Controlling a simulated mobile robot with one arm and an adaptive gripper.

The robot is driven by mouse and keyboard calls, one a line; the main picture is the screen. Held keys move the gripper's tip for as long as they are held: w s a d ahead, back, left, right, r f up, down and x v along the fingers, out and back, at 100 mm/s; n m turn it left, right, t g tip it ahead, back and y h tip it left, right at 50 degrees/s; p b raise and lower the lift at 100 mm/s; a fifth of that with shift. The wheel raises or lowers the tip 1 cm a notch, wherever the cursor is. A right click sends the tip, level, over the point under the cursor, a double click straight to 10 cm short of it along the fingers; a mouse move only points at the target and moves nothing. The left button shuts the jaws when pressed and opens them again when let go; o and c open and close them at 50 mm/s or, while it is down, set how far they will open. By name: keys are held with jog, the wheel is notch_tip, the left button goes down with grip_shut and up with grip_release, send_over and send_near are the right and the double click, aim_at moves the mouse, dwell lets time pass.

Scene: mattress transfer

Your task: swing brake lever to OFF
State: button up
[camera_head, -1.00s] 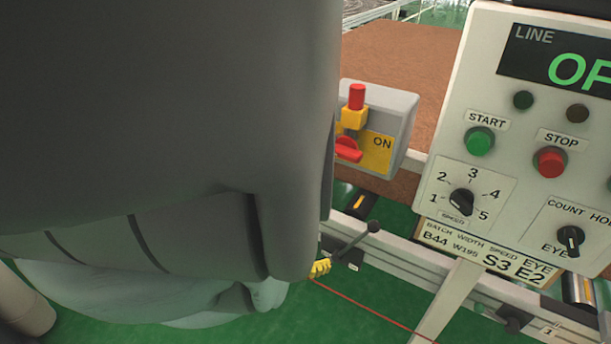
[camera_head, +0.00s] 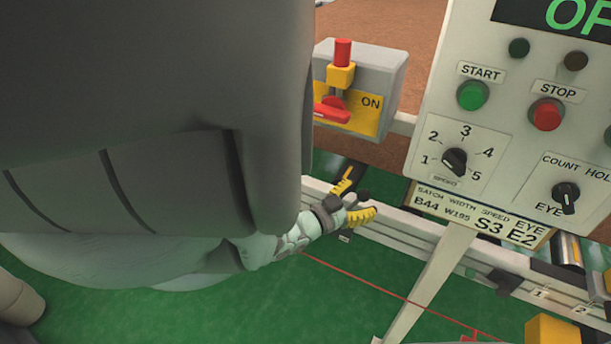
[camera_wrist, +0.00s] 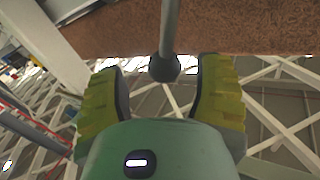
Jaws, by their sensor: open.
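The brake lever appears to be the dark rod with a ball knob. Its knob (camera_head: 364,195) shows between my gripper's fingers at the white rail in the head view; most of its rod is hidden there. In the wrist view, the grey lever (camera_wrist: 166,66) comes down from the top and its ball end sits between the fingertips. My gripper (camera_head: 355,197) has yellow pads and is open, with one finger on each side of the knob (camera_wrist: 162,80). I cannot tell whether either pad touches it. No OFF mark for this lever is readable.
A grey switch box (camera_head: 385,66) with a red handle and an ON label stands above my gripper. The control panel (camera_head: 408,172) with START and STOP buttons is to the right. The white rail (camera_head: 395,229) runs below it, above green floor (camera_head: 330,310).

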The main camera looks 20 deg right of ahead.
jog(key=shift+w+d, duration=0.55)
jog(key=shift+d, duration=0.3)
grip_shut()
